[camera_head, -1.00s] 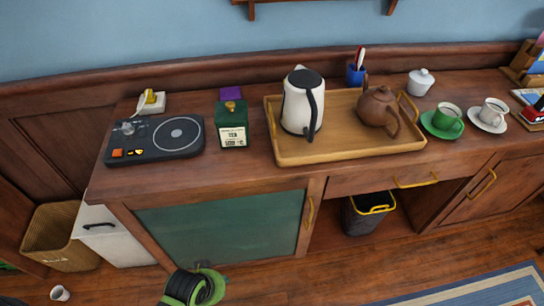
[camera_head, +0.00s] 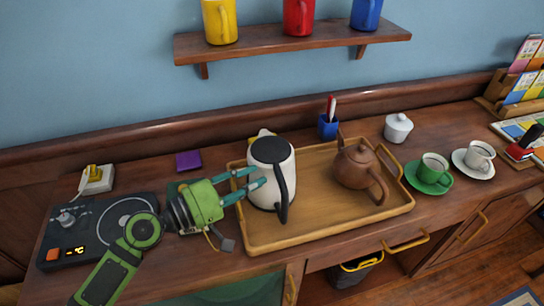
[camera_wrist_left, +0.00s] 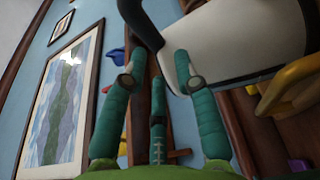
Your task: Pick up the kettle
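The white kettle (camera_head: 262,190) with black lid and black handle stands upright on the wooden tray (camera_head: 300,237). In the left wrist view its white body (camera_wrist_left: 245,40) and handle fill the top. My left gripper (camera_head: 252,184) is at the kettle's left side, its teal fingers spread and reaching toward the body. The fingers are apart in the left wrist view (camera_wrist_left: 155,75), with nothing clearly held between them. I cannot tell whether a fingertip touches the kettle. My right gripper is not in view.
A brown teapot (camera_head: 356,166) shares the tray, right of the kettle. A blue pen cup (camera_head: 327,126) stands behind it. A turntable-like device (camera_head: 85,232) lies under my left arm. The green tin is mostly hidden by my gripper. A mug shelf (camera_head: 290,48) hangs above.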

